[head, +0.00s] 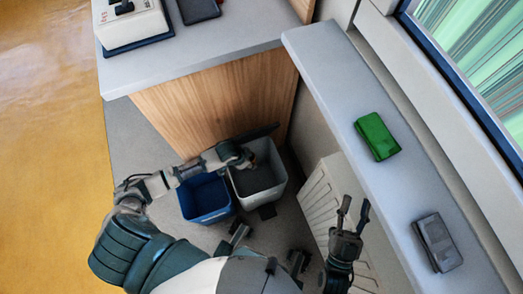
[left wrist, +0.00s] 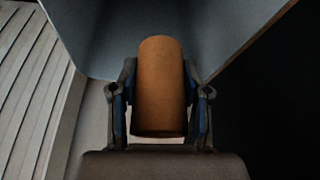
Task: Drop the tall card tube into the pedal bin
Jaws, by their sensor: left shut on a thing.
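The orange-brown card tube (left wrist: 158,90) is between the two fingers of my left gripper (left wrist: 159,75) in the left wrist view. The gripper is shut on it. In the head view my left gripper (head: 245,160) is over the far left part of the open grey-white pedal bin (head: 270,194); the tube is mostly hidden by the hand there. The bin's grey inner wall (left wrist: 225,30) lies beyond the tube in the left wrist view. My right gripper (head: 353,212) is open and empty, pointing up by the white radiator.
A blue bin (head: 207,216) stands just left of the pedal bin. A wooden cabinet (head: 215,100) rises behind both. A grey ledge (head: 395,165) at right bears a green block (head: 376,136) and a dark grey block (head: 437,241). The ribbed white radiator (head: 325,195) is below the ledge.

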